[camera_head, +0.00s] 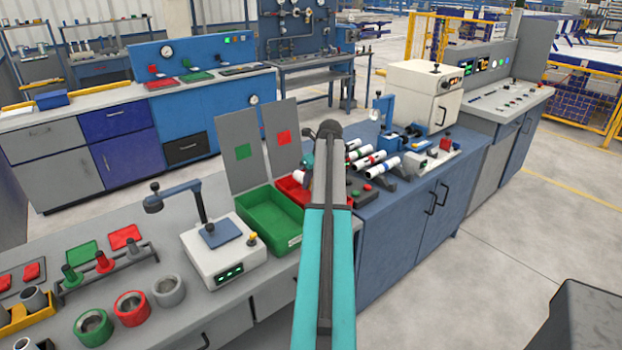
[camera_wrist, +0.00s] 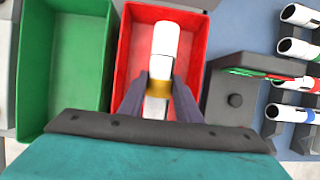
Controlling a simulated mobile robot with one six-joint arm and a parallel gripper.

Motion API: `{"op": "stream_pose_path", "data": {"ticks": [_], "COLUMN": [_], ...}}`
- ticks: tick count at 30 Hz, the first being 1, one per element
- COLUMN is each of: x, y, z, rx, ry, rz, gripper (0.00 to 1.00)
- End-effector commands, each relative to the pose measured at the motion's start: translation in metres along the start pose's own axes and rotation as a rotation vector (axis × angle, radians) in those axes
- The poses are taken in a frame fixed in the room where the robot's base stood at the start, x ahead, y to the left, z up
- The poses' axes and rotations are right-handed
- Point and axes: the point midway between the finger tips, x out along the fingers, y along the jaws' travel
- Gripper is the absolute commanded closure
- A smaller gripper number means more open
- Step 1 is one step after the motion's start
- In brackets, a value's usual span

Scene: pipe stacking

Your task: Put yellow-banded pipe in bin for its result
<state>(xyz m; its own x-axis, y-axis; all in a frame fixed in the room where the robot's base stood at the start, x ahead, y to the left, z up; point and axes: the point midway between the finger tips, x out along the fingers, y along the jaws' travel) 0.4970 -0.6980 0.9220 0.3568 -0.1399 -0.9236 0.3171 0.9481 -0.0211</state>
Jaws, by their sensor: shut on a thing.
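My gripper (camera_wrist: 158,92) is shut on the yellow-banded pipe (camera_wrist: 166,42), a white pipe whose yellow band shows between the fingers in the wrist view. The pipe is over the red bin (camera_wrist: 128,50); its height above the bin floor is hard to tell. The green bin (camera_wrist: 62,65) is beside it on the left and looks empty. In the head view my arm hides the gripper and much of the red bin (camera_head: 287,188), and the green bin (camera_head: 250,212) stands nearer.
Several white pipes with coloured bands (camera_head: 366,161) lie on a rack to the right; they also show in the wrist view (camera_wrist: 290,113). A dark box (camera_wrist: 235,100) stands close to the red bin's right side. A tester with a raised arm (camera_head: 222,250) stands left of the green bin.

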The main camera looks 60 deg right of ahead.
Motion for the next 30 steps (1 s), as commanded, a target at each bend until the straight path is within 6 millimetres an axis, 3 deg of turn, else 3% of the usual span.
{"op": "stream_pose_path", "data": {"ticks": [12,30], "x": [0.022,0.025], "y": [0.001,0.002], "z": [-0.009,-0.009], "rx": [-0.001,-0.002], "ry": [-0.001,0.000], "rz": [0.000,0.001], "gripper": [0.97,0.97]}}
